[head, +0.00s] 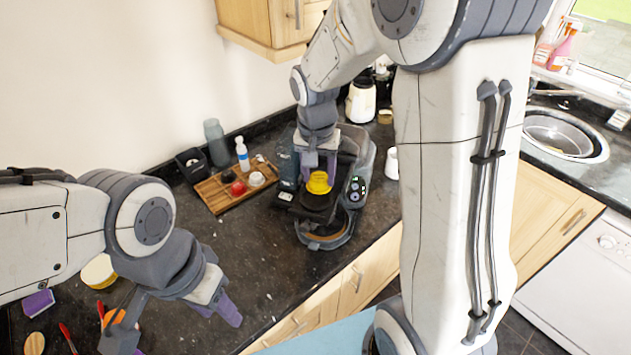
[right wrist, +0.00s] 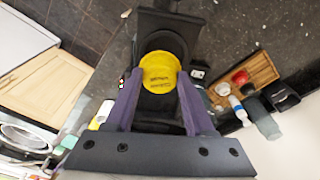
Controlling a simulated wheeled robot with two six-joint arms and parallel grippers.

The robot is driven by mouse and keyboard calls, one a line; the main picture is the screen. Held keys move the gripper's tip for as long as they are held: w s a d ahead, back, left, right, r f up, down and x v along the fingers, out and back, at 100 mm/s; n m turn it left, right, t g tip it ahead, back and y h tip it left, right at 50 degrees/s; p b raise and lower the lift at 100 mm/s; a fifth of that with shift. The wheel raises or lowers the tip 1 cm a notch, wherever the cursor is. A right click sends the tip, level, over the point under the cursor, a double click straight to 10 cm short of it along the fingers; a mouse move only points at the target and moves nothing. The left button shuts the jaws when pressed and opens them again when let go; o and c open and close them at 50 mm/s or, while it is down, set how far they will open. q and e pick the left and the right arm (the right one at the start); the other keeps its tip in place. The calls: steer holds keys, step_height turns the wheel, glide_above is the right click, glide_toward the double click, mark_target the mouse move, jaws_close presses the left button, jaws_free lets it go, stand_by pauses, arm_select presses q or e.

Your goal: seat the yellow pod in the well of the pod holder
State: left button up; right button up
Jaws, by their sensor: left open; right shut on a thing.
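The yellow pod (head: 319,183) is between the purple fingers of my right gripper (head: 319,165), which is shut on it. In the right wrist view the pod (right wrist: 160,72) sits between the fingertips (right wrist: 158,85), over the dark round pod holder (right wrist: 163,42). The holder (head: 318,203) is part of a black coffee machine (head: 359,176). The pod overlaps the holder's well in both views; I cannot tell whether it touches it. My left gripper (head: 180,325) is open and empty, low over the counter at the left.
A wooden tray (head: 216,193) with a red pod (head: 238,188) and a white pod (head: 257,179) lies left of the machine. The dark counter between tray and left gripper is clear.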

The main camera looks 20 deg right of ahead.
mark_target(316, 189)
steer(key=shift+a+f, duration=0.2)
step_height(316, 189, down, 3)
steer(key=shift+f+p, duration=0.15)
steer(key=shift+p, duration=0.6)
steer(key=shift+f, duration=0.4)
jaws_close()
steer(key=o, duration=1.3)
jaws_free()
steer(key=r, duration=0.4)
steer(key=r+b, duration=0.1)
steer(key=r, duration=0.3)
steer(key=s+a+r+b, duration=0.1)
steer(key=r, duration=0.3)
steer(key=s+a+f+n, duration=0.1)
steer(key=s+a+n, duration=0.3)
steer(key=s, duration=0.3)
steer(key=s+a+f+n+y, duration=0.1)
steer(key=s+a+n, duration=0.3)
steer(key=s, duration=0.4)
steer(key=s+a+f+n+g, duration=0.1)
steer(key=s+a+f+n, duration=0.1)
steer(key=s+a+n, duration=0.3)
steer(key=shift+s+f+n+y, duration=0.4)
steer(key=shift+s+n, duration=0.2)
steer(key=shift+s, duration=0.65)
steer(key=shift+a, duration=0.1)
